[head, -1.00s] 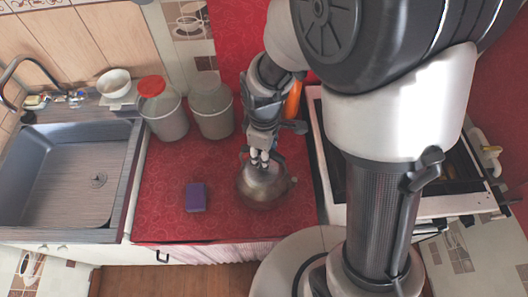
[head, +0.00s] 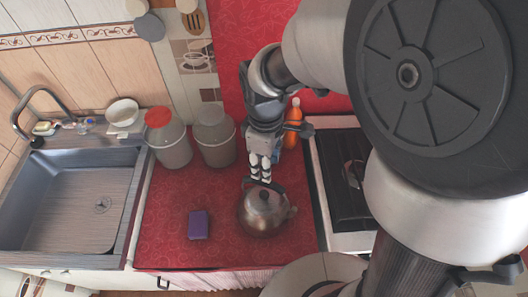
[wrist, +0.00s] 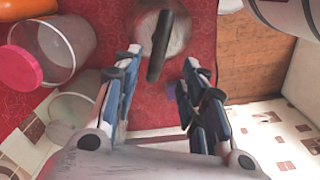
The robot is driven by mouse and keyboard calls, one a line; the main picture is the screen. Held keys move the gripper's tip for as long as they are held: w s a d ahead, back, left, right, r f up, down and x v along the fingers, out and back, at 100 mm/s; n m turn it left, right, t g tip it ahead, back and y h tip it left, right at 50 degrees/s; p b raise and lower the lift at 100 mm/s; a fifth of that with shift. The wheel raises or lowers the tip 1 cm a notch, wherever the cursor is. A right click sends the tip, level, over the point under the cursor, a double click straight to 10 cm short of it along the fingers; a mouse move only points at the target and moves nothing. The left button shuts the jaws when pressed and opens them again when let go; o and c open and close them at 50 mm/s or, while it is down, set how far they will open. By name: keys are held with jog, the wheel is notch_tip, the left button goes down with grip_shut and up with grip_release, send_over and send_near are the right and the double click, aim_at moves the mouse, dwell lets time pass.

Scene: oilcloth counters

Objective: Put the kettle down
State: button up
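The metal kettle (head: 262,212) stands upright on the red counter (head: 165,225) in the head view, its spout toward the right. Its dark handle (wrist: 160,46) shows in the wrist view, with part of the kettle body (wrist: 178,34) behind it. My gripper (head: 260,176) is just above the kettle, pointing down at the handle. In the wrist view the two fingers of my gripper (wrist: 163,64) are spread apart, with the handle beyond and between their tips. No finger visibly presses on the handle.
A purple sponge-like block (head: 198,225) lies left of the kettle. Two jars (head: 168,143) (head: 214,140) stand behind it, and an orange bottle (head: 292,122) is close to my gripper. The sink (head: 75,205) is at left and the stove (head: 345,185) at right.

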jog(key=s+d+r+m+t, duration=0.4)
jog(key=s+d+r+m, duration=0.6)
jog(key=s+r+m, duration=0.3)
jog(key=shift+s+d+r+t, duration=0.25)
jog(key=shift+d+r+t, duration=0.05)
jog(key=shift+r, duration=0.1)
notch_tip(320, 180, down, 3)
jog(key=b, duration=0.2)
jog(key=shift+r+b, duration=0.15)
jog(key=shift+b, duration=0.15)
jog(key=shift+c, duration=0.6)
jog(key=shift+d, duration=0.15)
